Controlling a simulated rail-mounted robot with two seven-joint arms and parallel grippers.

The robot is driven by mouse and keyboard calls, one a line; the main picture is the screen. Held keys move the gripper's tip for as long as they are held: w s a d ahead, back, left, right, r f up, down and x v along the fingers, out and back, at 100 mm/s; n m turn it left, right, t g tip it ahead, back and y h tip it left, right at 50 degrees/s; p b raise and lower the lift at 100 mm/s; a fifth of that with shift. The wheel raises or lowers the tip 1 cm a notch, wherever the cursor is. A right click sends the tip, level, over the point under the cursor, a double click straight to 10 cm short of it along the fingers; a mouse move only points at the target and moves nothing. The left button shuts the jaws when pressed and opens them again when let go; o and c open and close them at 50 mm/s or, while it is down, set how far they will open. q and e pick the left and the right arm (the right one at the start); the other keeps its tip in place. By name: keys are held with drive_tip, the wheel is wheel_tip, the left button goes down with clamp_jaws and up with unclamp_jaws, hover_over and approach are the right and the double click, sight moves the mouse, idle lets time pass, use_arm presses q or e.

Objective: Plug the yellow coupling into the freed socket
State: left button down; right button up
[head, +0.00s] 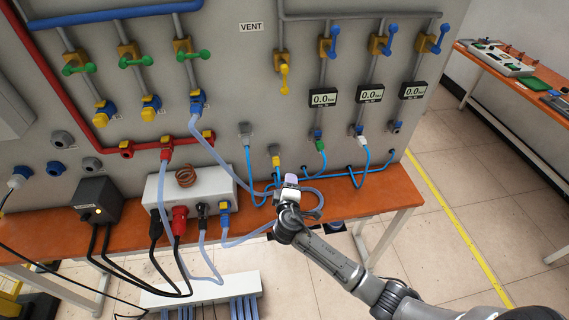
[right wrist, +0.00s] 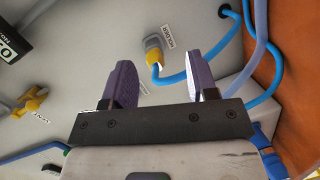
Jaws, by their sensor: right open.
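The yellow coupling (head: 276,161) sits at a grey socket low on the panel, with a blue hose running from it. In the right wrist view the yellow coupling (right wrist: 154,57) shows beyond and between my fingers, with a grey part above it and a label beside it. My right gripper (head: 291,180) is just below and right of it in the head view. Its purple fingers (right wrist: 165,80) are open with nothing between them, apart from the coupling. Which socket is the freed one is unclear. My left gripper is out of view.
A grey coupling (head: 246,136), a green one (head: 320,146) and a white one (head: 362,141) sit on the panel with blue hoses. Looped hoses (head: 312,194) hang close to my right gripper.

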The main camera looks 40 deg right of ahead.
sight(277, 168)
drive_tip(key=shift+w+a+r+n+t+y, duration=0.3)
drive_tip(key=shift+n+t, duration=0.25)
drive_tip(key=shift+n, duration=0.25)
drive_tip(key=shift+w+a+r+n+t+y, duration=0.15)
drive_tip(key=shift+w+a+n+t, duration=0.15)
drive_tip(key=shift+w+n+t, duration=0.4)
drive_tip(key=shift+w+a+r+n+t+y, duration=0.15)
drive_tip(key=shift+a+n+t+y, duration=0.25)
drive_tip(key=shift+n, duration=0.5)
drive_tip(key=shift+d, duration=0.15)
drive_tip(key=shift+w+d, duration=0.2)
drive_tip(key=shift+w, duration=0.1)
drive_tip(key=b+x, duration=0.3)
drive_tip(key=x, duration=0.3)
drive_tip(key=shift+f, duration=0.1)
drive_tip(key=shift+b+x, duration=0.45)
drive_tip(key=shift+x, duration=0.55)
